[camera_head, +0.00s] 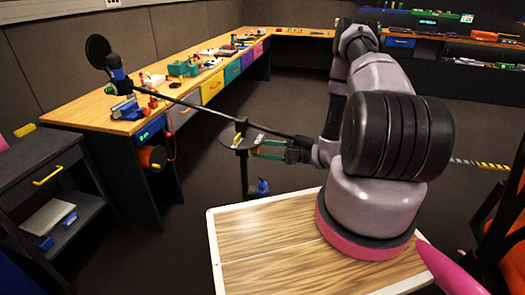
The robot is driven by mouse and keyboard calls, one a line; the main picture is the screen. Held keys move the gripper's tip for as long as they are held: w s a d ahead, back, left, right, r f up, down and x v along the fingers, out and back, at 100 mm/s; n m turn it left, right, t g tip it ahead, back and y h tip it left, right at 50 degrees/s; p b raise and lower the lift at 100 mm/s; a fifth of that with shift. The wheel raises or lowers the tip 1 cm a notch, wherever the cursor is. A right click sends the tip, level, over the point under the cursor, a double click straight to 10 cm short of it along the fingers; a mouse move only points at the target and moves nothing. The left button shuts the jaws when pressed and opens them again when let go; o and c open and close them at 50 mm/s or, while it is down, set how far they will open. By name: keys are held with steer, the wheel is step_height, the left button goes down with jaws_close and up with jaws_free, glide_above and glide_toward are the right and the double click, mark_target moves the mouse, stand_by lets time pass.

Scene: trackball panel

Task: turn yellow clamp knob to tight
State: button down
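A small yellow spot (238,139) shows on a dark round-topped stand (243,142) in the middle of the head view. It may be the yellow clamp knob, but it is too small to tell its shape or how it is turned. My gripper (268,149) reaches left from the end of my arm to beside the stand's top. Its fingers show as thin green and dark bars close to the stand. I cannot tell whether they touch anything or how far apart they are.
A long dark rod (200,106) slants across the view from a round black disc (98,51) to near my gripper. A wooden workbench (82,113) with coloured drawers runs along the left wall. A dark cart (38,160) stands at left. Open floor lies around the stand.

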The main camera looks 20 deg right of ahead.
steer(key=shift+r+n+g+h, duration=0.15)
steer(key=shift+n+g+h, duration=0.4)
steer(key=shift+n, duration=1.45)
steer(key=shift+d, duration=0.1)
steer(key=shift+c, duration=2.3)
jaws_free()
